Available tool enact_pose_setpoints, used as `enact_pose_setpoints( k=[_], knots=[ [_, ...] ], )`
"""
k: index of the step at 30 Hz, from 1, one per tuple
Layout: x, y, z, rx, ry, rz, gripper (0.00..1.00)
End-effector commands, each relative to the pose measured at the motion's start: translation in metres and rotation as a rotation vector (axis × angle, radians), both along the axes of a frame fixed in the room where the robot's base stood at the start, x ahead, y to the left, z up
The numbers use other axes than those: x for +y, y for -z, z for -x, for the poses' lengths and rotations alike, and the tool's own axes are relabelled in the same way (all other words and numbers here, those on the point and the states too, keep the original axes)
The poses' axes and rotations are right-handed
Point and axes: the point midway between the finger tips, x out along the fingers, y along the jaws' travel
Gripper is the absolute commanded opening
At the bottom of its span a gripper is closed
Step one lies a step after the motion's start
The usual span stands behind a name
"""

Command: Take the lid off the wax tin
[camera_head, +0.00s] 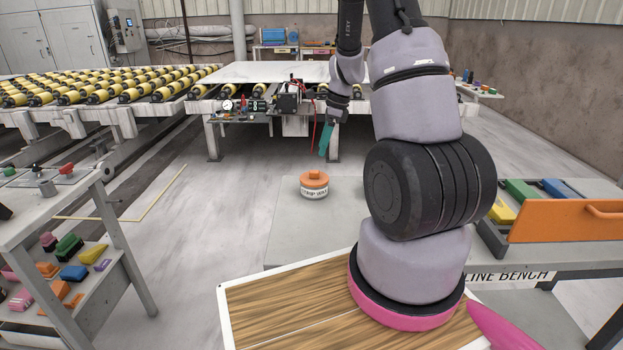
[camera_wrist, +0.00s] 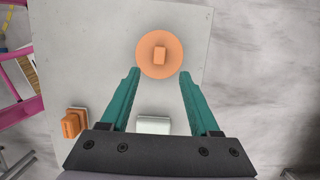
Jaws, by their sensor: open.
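The wax tin (camera_head: 314,191) stands upright on the grey bench, a short round tin with a pale, lettered side. Its orange lid (camera_head: 314,179) is on top and has a small raised knob. In the wrist view the round lid (camera_wrist: 160,58) lies just ahead of the fingertips, with its knob (camera_wrist: 160,54) near the middle; the lid hides the tin's body there. My gripper (camera_wrist: 160,72) is open and empty, its two teal fingers spread apart. In the head view my gripper (camera_head: 325,153) is above the tin and a little to its right, clear of the lid.
An orange block-like item (camera_wrist: 71,124) and a pale block (camera_wrist: 153,125) also lie on the grey bench (camera_head: 285,235). A wooden board (camera_head: 270,305) is at the front. An orange-fronted drawer (camera_head: 560,222) with coloured blocks stands right. The bench around the tin is mostly clear.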

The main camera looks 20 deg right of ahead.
Motion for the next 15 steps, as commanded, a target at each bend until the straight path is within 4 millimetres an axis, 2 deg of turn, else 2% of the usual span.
enact_pose_setpoints(
  k=[3, 11, 15],
  knots=[
    [0.005, 0.02, -0.001, 0.003, -0.001, 0.0, 0.62],
    [0.011, 0.041, -0.003, 0.002, -0.002, 0.0, 0.62],
    [0.016, 0.062, -0.005, 0.002, -0.003, -0.001, 0.62]
  ],
)
